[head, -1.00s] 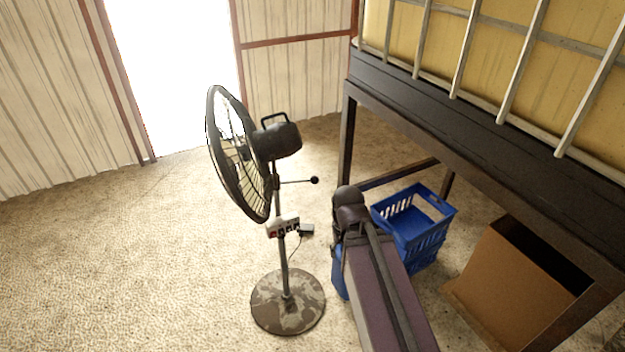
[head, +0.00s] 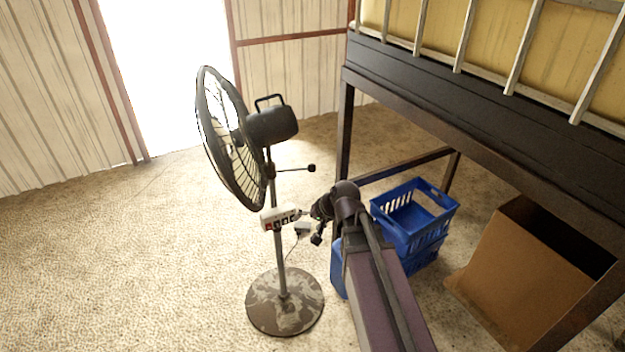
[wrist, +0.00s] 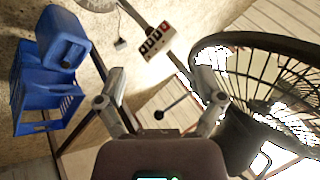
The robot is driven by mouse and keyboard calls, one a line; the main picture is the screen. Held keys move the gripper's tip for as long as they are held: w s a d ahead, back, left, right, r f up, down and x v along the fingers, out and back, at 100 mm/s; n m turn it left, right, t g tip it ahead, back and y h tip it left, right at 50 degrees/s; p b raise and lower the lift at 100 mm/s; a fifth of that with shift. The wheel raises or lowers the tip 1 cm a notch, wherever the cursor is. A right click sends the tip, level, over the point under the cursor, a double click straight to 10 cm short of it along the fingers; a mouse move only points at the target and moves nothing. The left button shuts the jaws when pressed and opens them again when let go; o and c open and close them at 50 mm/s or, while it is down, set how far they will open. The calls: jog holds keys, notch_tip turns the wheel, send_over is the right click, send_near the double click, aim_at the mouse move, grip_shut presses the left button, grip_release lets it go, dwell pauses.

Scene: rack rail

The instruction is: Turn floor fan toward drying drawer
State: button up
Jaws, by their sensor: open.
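The floor fan stands upright on a round base (head: 285,302). Its round cage (head: 230,135) faces left, and its dark motor housing (head: 272,125) is on the right. A thin rod with a black knob (head: 311,168) sticks out to the right below the housing. A white control box (head: 280,218) sits on the pole. My gripper (head: 320,228) is just right of this box, small and partly hidden by my wrist. In the wrist view, my gripper (wrist: 170,88) is open and empty; the knob (wrist: 159,115) appears between its fingers, apparently untouched. No drying drawer is clearly identifiable.
A dark raised frame (head: 440,110) with pale slats before a yellow panel fills the right. Under it are stacked blue crates (head: 410,225) and an open cardboard box (head: 525,270). A blue jug (wrist: 62,38) stands beside the crates. The floor left of the fan is clear.

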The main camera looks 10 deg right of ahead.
jog(key=w+a+f+m+t+y+b, duration=0.1)
jog(key=w+f+m+t+y+b, duration=0.15)
jog(key=w+b, duration=0.35)
jog(key=m+t+h+b, duration=0.4)
jog(key=m+t+b, duration=0.6)
jog(key=m+b, duration=0.55)
send_near(313, 171)
jog(key=shift+s+d+m+p, duration=0.2)
jog(key=shift+s+m+p, duration=0.4)
jog(key=shift+s+p, duration=0.35)
jog(key=shift+w, duration=0.15)
jog(key=x, duration=1.3)
jog(key=shift+w+r, duration=0.1)
jog(key=shift+w, duration=0.2)
jog(key=shift+c, duration=0.2)
grip_shut()
